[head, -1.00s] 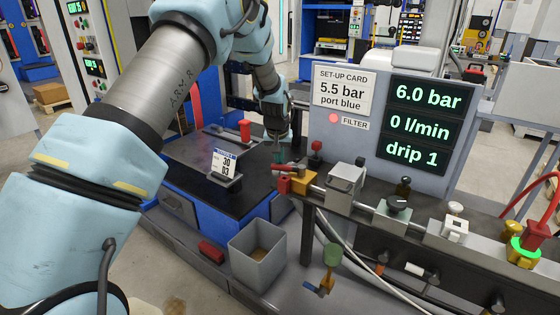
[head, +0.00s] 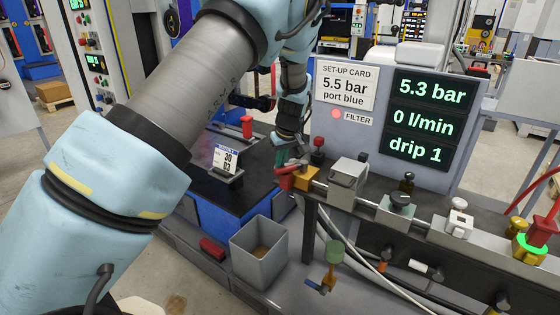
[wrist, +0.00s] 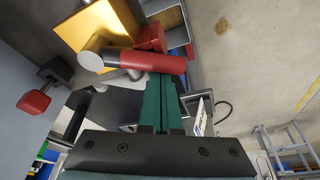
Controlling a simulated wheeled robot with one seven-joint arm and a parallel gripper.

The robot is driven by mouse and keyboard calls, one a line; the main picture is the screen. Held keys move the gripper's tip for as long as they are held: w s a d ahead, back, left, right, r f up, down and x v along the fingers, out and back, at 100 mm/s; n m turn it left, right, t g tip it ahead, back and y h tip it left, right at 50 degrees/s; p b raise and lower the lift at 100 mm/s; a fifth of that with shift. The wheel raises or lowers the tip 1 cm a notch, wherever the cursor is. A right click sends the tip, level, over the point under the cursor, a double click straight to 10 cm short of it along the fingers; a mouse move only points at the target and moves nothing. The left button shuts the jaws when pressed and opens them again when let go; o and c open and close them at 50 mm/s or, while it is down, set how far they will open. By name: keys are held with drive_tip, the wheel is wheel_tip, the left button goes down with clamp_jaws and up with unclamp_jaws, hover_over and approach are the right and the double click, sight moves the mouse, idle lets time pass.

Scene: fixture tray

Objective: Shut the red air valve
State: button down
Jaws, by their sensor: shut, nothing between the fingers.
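The red air valve has a red lever (head: 287,179) on a brass-coloured body (head: 306,180) at the left end of the bench line. In the wrist view, the red bar of the lever (wrist: 150,62) lies crosswise beside the brass-coloured body (wrist: 95,30). My gripper (head: 280,160) is at the lever, with its green fingers pressed together and empty. In the wrist view, the tips of my gripper (wrist: 163,78) reach the red bar, which covers their ends; I cannot tell whether they touch. The display (head: 430,115) reads 5.3 bar, 0 l/min, drip 1.
A red knob (head: 318,142) stands just behind the valve. A grey regulator block (head: 347,178) and other fittings follow to the right. A grey bin (head: 259,250) stands below. The set-up card (head: 346,87) reads 5.5 bar, port blue. A small labelled stand (head: 226,162) is left.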

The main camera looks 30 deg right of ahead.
sight(287, 168)
drive_tip(key=s+n+y, duration=0.1)
drive_tip(key=s+n, duration=0.1)
drive_tip(key=n, duration=0.1)
drive_tip(key=shift+s+n, duration=0.35)
drive_tip(key=shift+n, duration=0.05)
drive_tip(key=shift+s+p, duration=0.2)
drive_tip(key=shift+p, duration=0.1)
drive_tip(key=shift+s+d, duration=0.1)
drive_tip(key=shift+s, duration=0.3)
